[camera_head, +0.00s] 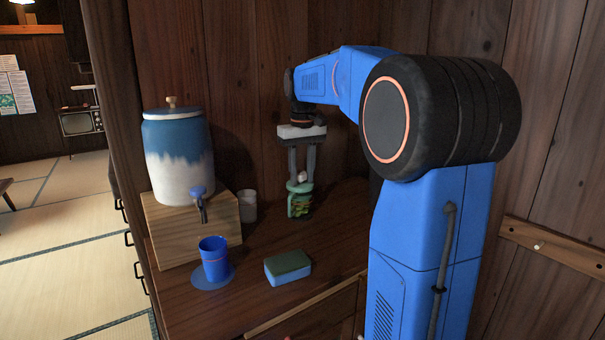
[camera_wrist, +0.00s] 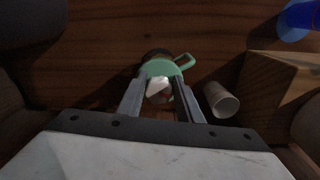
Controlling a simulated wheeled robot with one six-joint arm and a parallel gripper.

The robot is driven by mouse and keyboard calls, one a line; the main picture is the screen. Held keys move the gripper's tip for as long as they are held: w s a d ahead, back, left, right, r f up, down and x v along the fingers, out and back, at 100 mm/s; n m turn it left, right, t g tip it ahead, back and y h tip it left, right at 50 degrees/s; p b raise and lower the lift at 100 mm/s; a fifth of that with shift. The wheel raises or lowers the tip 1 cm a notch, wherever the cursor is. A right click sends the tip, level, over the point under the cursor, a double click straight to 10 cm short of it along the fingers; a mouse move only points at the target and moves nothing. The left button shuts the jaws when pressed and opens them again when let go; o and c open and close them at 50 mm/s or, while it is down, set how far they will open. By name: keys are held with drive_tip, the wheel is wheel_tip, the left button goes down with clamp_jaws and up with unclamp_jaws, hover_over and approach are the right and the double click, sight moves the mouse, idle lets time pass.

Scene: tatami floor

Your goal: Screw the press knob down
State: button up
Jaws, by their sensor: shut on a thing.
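The press (camera_head: 299,206) stands upright on the wooden counter near the back wall. It has a green lid, with a clear-looking body and greenish contents below. In the wrist view its green lid (camera_wrist: 160,67) shows from above, with a loop handle at the right. My gripper (camera_head: 300,180) points straight down over the press. Its two fingers are shut on the pale press knob (camera_wrist: 158,90), one on each side. The lower part of the press is mostly hidden by the lid in the wrist view.
A blue and white water crock (camera_head: 180,165) with a tap stands on a wooden box (camera_head: 165,230) at the left. A pale cup (camera_head: 247,206) stands close left of the press. A blue cup (camera_head: 214,258) on a blue coaster and a sponge (camera_head: 288,267) are nearer the front.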

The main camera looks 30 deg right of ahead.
sight(302, 174)
drive_tip(key=shift+f+m, duration=0.3)
drive_tip(key=shift+f, duration=0.5)
drive_tip(key=o, duration=0.5)
drive_tip(key=shift+o, duration=1.3)
drive_tip(key=shift+w+d+r, duration=0.1)
drive_tip(key=shift+w+r, duration=0.1)
drive_tip(key=shift+r, duration=0.85)
drive_tip(key=shift+s+r, duration=0.1)
drive_tip(key=shift+r, duration=3.5)
